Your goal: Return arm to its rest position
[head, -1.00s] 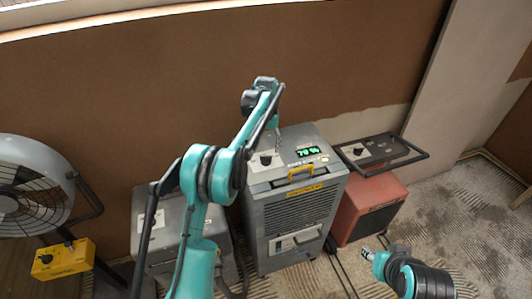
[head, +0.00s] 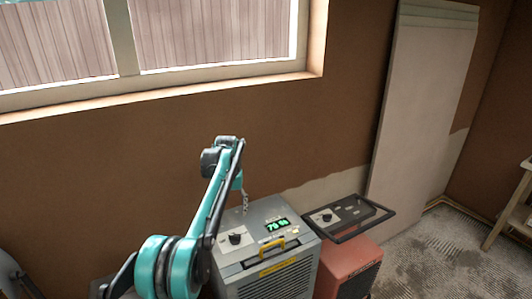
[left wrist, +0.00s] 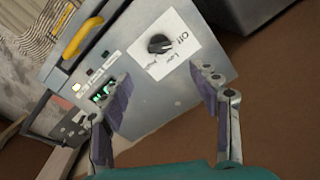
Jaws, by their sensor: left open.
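My left arm reaches up from the bottom of the head view, and its gripper (head: 244,197) hangs above the back of a grey dehumidifier (head: 262,280). In the left wrist view the left gripper (left wrist: 168,108) is open and empty, its two fingers apart over the machine's top panel. A black knob (left wrist: 159,44) on a white label sits beyond the fingers, with "Off" and "Low" readable. The green display (head: 278,225) is lit and partly covered by a finger in the wrist view. My right gripper is not in view.
A red heater (head: 348,268) with a black frame handle stands right of the dehumidifier. The brown wall and a window (head: 215,35) are behind. Pale boards (head: 420,100) lean at the right, near a wooden stand (head: 510,205). Rough floor is open at lower right.

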